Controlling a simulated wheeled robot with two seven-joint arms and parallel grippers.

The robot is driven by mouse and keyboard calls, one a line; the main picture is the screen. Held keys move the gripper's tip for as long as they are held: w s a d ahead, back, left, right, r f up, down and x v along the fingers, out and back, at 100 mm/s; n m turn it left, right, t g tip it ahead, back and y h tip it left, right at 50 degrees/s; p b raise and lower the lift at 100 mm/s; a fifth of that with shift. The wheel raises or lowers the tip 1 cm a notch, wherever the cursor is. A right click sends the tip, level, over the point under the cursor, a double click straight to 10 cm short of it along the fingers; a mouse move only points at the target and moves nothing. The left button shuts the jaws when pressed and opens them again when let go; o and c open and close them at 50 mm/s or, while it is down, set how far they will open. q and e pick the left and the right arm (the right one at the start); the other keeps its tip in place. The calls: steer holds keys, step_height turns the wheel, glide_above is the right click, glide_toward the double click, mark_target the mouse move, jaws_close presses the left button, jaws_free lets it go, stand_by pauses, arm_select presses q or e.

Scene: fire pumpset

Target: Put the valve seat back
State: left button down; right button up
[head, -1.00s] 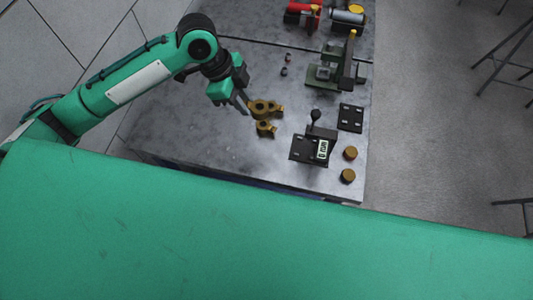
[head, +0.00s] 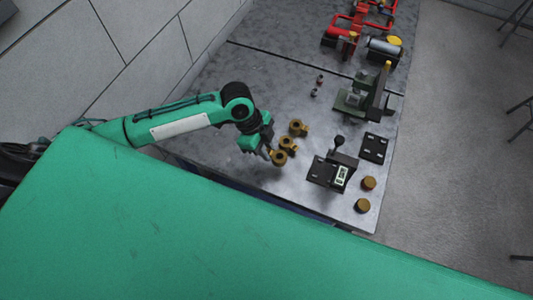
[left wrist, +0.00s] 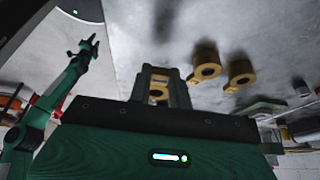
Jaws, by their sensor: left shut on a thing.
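Several similar brass ring-shaped pieces stand at the left of the grey table. My left gripper (head: 269,152) is shut on the nearest brass piece (head: 279,158). In the left wrist view this piece (left wrist: 158,92) sits between the two fingers. It is at or close to the tabletop; I cannot tell whether it touches. Two other brass pieces, a middle one (head: 288,143) and a far one (head: 298,127), stand in a row beyond it. I cannot tell which piece is the valve seat. My right gripper (left wrist: 86,44) shows small in the left wrist view, its fingers unclear.
A black fixture with a knobbed lever (head: 335,168) stands right of the brass pieces. A green device (head: 365,100) and red pump parts (head: 358,32) are farther back.

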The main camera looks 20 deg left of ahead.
arm_select(q)
step_height(320, 180, down, 4)
steer(key=shift+f+p, duration=0.15)
steer(key=shift+p, duration=0.25)
steer(key=shift+f, duration=0.1)
steer(key=c, duration=1.3)
jaws_free()
steer(key=shift+f, duration=0.1)
